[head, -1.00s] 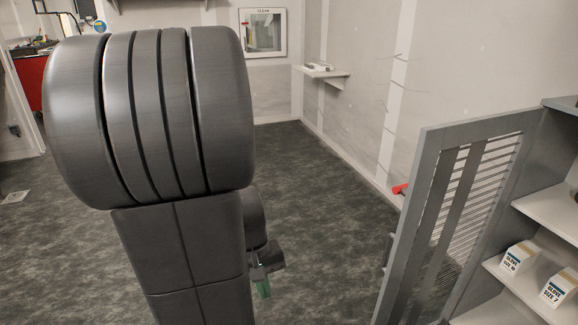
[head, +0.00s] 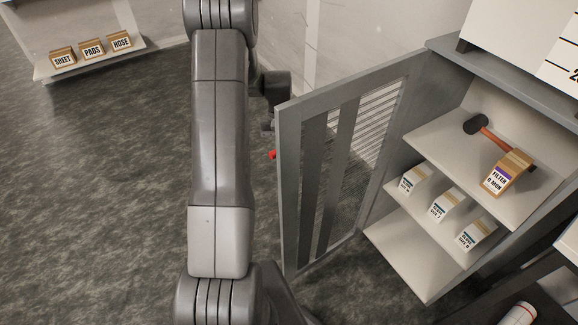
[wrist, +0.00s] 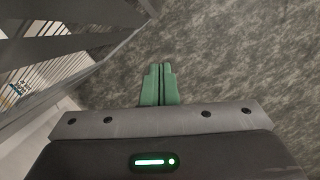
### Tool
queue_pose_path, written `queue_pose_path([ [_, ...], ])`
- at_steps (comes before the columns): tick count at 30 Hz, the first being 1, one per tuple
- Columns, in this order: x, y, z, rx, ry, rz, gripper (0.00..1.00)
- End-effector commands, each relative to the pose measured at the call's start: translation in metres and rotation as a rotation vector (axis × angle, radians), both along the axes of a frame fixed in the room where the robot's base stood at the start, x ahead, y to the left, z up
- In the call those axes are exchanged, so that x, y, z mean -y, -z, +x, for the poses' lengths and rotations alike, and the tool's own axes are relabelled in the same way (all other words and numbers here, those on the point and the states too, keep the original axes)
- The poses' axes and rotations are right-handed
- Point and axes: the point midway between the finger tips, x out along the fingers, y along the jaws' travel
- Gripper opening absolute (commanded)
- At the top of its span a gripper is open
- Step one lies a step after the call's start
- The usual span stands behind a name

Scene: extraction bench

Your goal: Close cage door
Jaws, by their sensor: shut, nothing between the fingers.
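The cage door (head: 338,150) is a grey frame with vertical bars and a slatted panel. It stands open, swung out to the left from the grey cage (head: 437,150). My gripper, with green fingers, shows in the wrist view (wrist: 160,85); the fingers are together with nothing between them. The door's grey frame (wrist: 85,50) is at the upper left of that view, apart from the fingertips. In the head view my arm stands left of the door; the fingers are hidden there, behind the door's far edge.
Cage shelves hold a hammer (head: 490,135), a filter box (head: 508,175) and several small glove boxes (head: 447,204). A red item (head: 273,155) shows beside the door's outer edge. A wall shelf with boxes (head: 92,50) is at upper left. The floor (head: 110,200) to the left is clear.

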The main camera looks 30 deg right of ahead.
Motion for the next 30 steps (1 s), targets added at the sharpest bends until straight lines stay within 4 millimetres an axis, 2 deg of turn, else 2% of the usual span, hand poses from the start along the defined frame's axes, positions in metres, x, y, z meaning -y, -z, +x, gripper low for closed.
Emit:
queue_pose_path([
  [5, -0.002, 0.024, -0.005, -0.002, 0.000, 0.001, 0.00],
  [18, -0.011, 0.104, -0.023, -0.002, -0.001, 0.001, 0.00],
  [20, -0.016, 0.096, -0.032, -0.002, -0.001, 0.001, 0.00],
  [24, -0.023, 0.095, -0.047, -0.001, -0.001, 0.001, 0.00],
  [30, -0.028, 0.095, -0.057, 0.000, -0.001, 0.000, 0.00],
])
